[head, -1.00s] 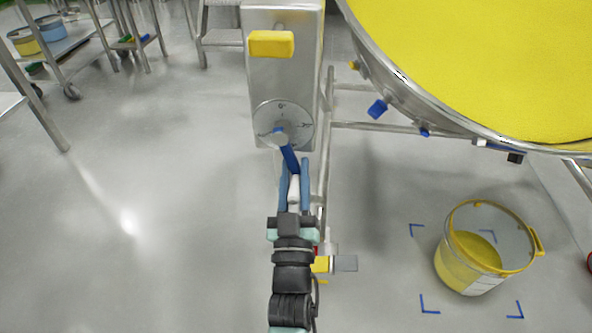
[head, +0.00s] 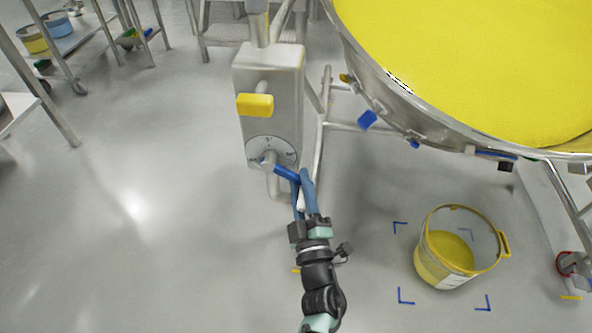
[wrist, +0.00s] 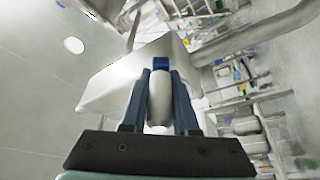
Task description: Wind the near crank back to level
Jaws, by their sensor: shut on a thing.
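The near crank has a blue arm (head: 287,173) that runs from the hub on the round dial (head: 258,153) down and to the right. The dial sits on the lower face of a steel gearbox (head: 262,82). My gripper (head: 303,187) is shut on the crank's pale handle, which mostly hides between the blue fingers in the head view. In the wrist view the pale handle (wrist: 160,98) stands between the two fingers, with a bit of blue crank behind it. The dial marks are too small to read.
A yellow block (head: 255,105) sticks out from the gearbox above the dial. A large steel vessel of yellow powder (head: 470,60) overhangs at upper right. A bucket (head: 445,262) stands inside blue floor corner marks at lower right. The floor at left is clear.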

